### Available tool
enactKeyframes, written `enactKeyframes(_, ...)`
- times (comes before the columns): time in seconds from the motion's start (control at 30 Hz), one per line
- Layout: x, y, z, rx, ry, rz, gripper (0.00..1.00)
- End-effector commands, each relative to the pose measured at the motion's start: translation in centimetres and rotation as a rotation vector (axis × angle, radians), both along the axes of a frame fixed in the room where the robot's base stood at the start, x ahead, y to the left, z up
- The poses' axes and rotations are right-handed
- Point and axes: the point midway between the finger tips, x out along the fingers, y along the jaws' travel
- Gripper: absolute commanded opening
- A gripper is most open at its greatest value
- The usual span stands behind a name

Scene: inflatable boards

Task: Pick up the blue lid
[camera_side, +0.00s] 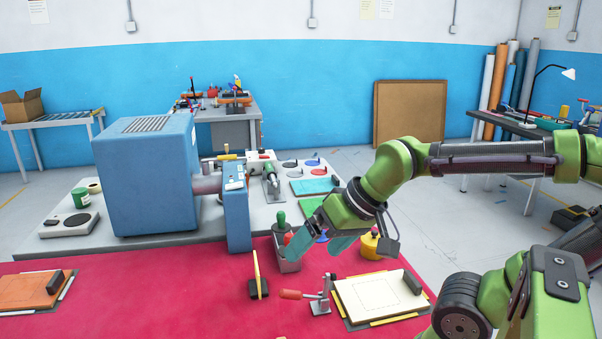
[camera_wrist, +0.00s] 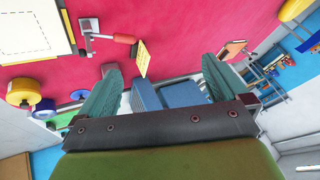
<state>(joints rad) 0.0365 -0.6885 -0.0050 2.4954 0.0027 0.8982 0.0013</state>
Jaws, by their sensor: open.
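A blue round piece, which looks like the blue lid, shows only partly behind my fingers in the side view (camera_side: 322,238). In the wrist view a small blue disc (camera_wrist: 79,94) lies just left of my left-hand finger. Another flat blue disc (camera_side: 312,163) lies on the grey bench among red and dark discs; I cannot tell which one is the lid. My gripper (camera_side: 312,254) is open and empty, its teal fingers pointing down and left above the red table's back edge. It also shows in the wrist view (camera_wrist: 160,66), with fingers wide apart.
A grey holder (camera_side: 289,266) with green- and red-handled tools stands close to my fingers. A yellow upright card (camera_side: 256,272), a red-handled clamp (camera_side: 319,301) and a cream board (camera_side: 380,301) are in front. A yellow pot (camera_side: 369,246) is right. A large blue machine (camera_side: 150,180) stands left.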

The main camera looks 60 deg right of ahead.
Motion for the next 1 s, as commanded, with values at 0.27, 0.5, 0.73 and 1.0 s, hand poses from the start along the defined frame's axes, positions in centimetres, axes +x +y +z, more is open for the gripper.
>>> enactKeyframes(0.27,-0.6,1.0,1.2,-0.007,-0.056,0.044,0.91)
enactKeyframes(0.5,-0.6,1.0,1.2,-0.007,-0.056,0.042,0.91)
enactKeyframes(0.73,0.5,-0.9,-0.3,-0.003,0.021,-0.032,0.91)
enactKeyframes(1.0,8.0,-9.9,-0.9,-0.023,0.191,-0.201,0.91)
